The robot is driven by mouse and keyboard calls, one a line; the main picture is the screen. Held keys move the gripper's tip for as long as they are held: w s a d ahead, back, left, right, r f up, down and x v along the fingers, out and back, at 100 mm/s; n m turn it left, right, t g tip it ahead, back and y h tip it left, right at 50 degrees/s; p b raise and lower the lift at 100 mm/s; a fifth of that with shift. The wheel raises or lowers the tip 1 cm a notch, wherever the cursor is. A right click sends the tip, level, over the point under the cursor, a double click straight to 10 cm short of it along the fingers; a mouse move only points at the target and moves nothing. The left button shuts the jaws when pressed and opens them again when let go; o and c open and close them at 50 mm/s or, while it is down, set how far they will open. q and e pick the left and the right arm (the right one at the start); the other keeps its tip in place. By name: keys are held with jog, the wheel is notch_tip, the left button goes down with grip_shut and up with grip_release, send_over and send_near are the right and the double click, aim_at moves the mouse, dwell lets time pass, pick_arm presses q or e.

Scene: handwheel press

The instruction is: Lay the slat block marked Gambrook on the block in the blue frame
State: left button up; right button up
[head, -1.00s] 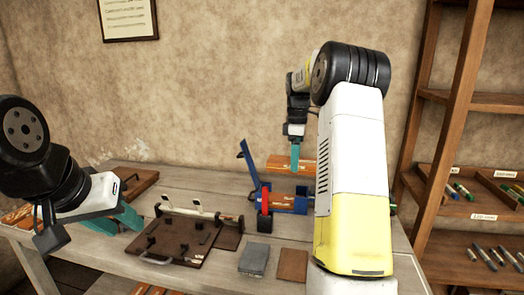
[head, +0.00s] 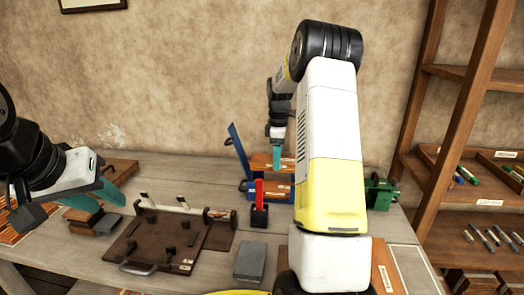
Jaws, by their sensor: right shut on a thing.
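My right gripper (head: 278,149) is shut on an orange-brown slat block (head: 261,160) with a pale label, too small to read. The held block is at the blue frame (head: 243,187), just above the block (head: 283,190) in it. A narrow gap seems to show between the two blocks; I cannot tell whether they touch. My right arm hides the frame's right side. My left gripper (head: 98,197) has its teal fingers apart and empty, over the table's left side, above a small stack of blocks (head: 90,225).
A dark brown fixture board (head: 150,245) with a handle lies left of centre. A grey block (head: 251,262) lies in front of the frame. A red lever (head: 259,192) stands at the frame's front, and a green device (head: 381,192) at right. A wooden shelf (head: 470,160) stands right.

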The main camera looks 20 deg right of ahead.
jog(key=shift+f, duration=3.45)
jog(key=shift+f, duration=0.7)
jog(key=o, duration=1.7)
jog(key=shift+o, duration=0.2)
jog(key=shift+o, duration=1.1)
jog(key=shift+r, duration=3.5)
